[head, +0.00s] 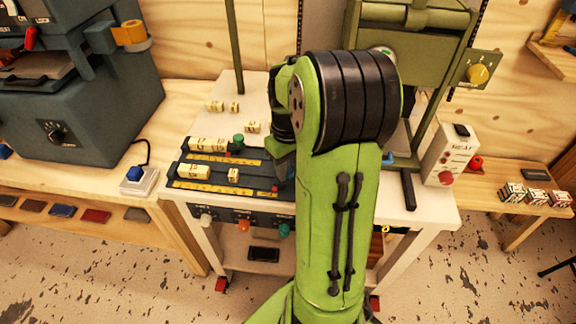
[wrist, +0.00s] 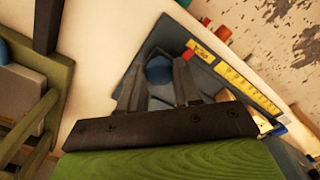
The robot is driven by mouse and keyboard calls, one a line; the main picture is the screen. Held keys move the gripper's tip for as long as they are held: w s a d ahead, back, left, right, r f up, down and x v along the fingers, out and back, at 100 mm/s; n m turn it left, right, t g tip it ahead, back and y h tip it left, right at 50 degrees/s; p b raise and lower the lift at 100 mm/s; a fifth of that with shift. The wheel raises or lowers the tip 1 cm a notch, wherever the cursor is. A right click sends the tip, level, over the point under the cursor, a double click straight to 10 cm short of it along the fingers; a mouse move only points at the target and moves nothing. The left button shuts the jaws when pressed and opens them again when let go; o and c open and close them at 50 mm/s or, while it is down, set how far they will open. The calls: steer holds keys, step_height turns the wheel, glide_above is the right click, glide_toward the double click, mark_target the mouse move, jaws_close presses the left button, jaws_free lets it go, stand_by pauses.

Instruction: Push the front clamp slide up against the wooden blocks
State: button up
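The dark clamp fixture (head: 256,183) lies on the white table with two rows, each beside a yellow ruler. In the front row are a long pale wooden block (head: 194,172) and a small wooden block (head: 233,175). In the wrist view, a blue knob (wrist: 158,70), apparently on the front clamp slide, shows between the fingertips of my gripper (wrist: 157,74). The fingers are apart, one on each side of the knob, with no clear contact. A yellow ruler (wrist: 240,84) runs to their right. My arm hides the gripper and most of the slide in the head view.
The back row holds another long wooden block (head: 208,144) and a green knob (head: 238,140). Loose small blocks (head: 252,127) lie behind it. A green press (head: 415,55) stands behind my arm. A HEAT box (head: 451,155) stands at the table's right.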

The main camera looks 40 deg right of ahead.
jaws_close()
steer(key=w+a+p, duration=0.1)
steer(key=w+a, duration=0.2)
steer(key=w, duration=0.1)
steer(key=w+a+p, duration=0.2)
steer(key=w+a, duration=0.1)
steer(key=w, duration=0.1)
steer(key=w+a+p, duration=0.2)
steer(key=w+a, duration=0.2)
steer(key=w, duration=0.1)
steer(key=o, duration=0.8)
jaws_free()
steer(key=shift+s, duration=0.1)
steer(key=shift+c, duration=0.2)
steer(key=shift+r, duration=0.1)
step_height(320, 180, up, 16)
steer(key=p, duration=0.4)
steer(key=shift+f+p, duration=0.2)
steer(key=shift+p, duration=0.2)
